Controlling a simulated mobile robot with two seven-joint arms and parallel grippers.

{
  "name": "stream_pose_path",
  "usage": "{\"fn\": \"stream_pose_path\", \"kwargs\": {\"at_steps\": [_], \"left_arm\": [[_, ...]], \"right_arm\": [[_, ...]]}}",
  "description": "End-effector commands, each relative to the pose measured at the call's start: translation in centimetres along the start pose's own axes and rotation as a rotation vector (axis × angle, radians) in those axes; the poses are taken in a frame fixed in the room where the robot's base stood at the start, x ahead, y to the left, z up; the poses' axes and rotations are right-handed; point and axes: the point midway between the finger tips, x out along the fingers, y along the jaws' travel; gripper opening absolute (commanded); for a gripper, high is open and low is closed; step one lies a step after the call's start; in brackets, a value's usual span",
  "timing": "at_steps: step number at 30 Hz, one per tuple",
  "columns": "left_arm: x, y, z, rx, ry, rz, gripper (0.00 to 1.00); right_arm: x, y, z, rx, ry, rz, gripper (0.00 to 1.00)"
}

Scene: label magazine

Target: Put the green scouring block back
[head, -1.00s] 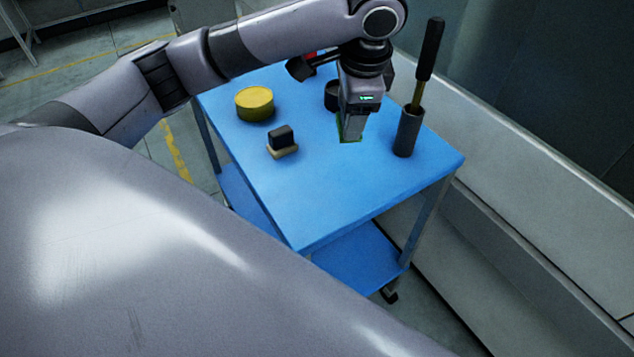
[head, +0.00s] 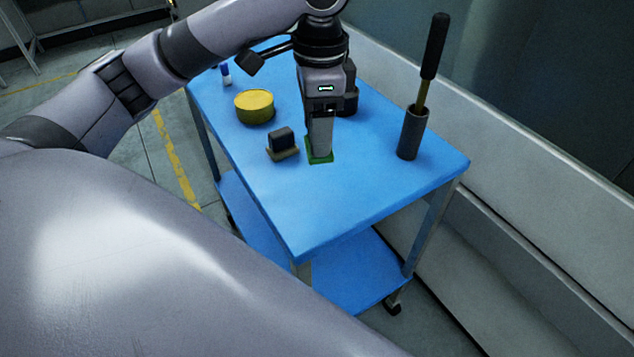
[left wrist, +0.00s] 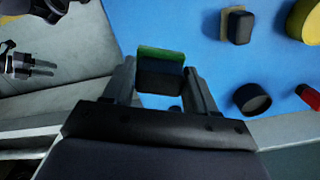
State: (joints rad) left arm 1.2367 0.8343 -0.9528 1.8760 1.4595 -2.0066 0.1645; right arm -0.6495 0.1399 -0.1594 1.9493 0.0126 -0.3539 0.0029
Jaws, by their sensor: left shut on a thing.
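The green scouring block (head: 320,160) is under my left gripper (head: 319,152) in the head view, at or just above the blue cart top. Only its green edges show there, around the fingertips. In the left wrist view the block shows its green face (left wrist: 160,53) and dark grip part (left wrist: 160,76) between the fingers of my left gripper (left wrist: 160,80). The left gripper is shut on it. My right gripper (left wrist: 32,68) appears small at the left edge of the left wrist view, away from the cart; its jaw opening is unclear.
A dark-topped block with a tan base (head: 283,145) stands just left of the left gripper. A yellow tin (head: 254,107) is behind it. A dark cup (head: 350,103) is behind the gripper. A grey holder with a black-handled tool (head: 411,133) stands right. The front cart top (head: 330,210) is clear.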

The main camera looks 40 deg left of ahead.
Motion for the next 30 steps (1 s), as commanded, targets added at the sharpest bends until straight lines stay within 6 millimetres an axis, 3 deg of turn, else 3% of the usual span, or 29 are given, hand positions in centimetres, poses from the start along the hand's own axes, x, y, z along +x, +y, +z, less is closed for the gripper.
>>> {"fn": "stream_pose_path", "kwargs": {"at_steps": [1,7,14,21,30], "left_arm": [[1.9,0.1,0.0,0.001,-0.004,0.003,0.29],[5.6,0.0,0.0,0.0,-0.003,0.0,0.29],[7.2,0.0,-0.2,0.0,-0.001,-0.001,0.29],[10.6,0.0,-0.2,0.001,-0.002,0.0,0.29],[10.8,0.0,-0.2,0.001,0.0,-0.001,0.29]], "right_arm": [[0.4,0.0,0.5,0.0,0.0,0.0,0.43],[0.6,0.0,0.8,0.0,-0.001,0.0,0.43],[0.7,0.0,0.9,0.0,0.0,0.0,0.43],[0.9,0.0,1.3,0.0,0.0,0.0,0.43],[0.9,0.0,1.2,0.0,0.0,0.0,0.43]]}}
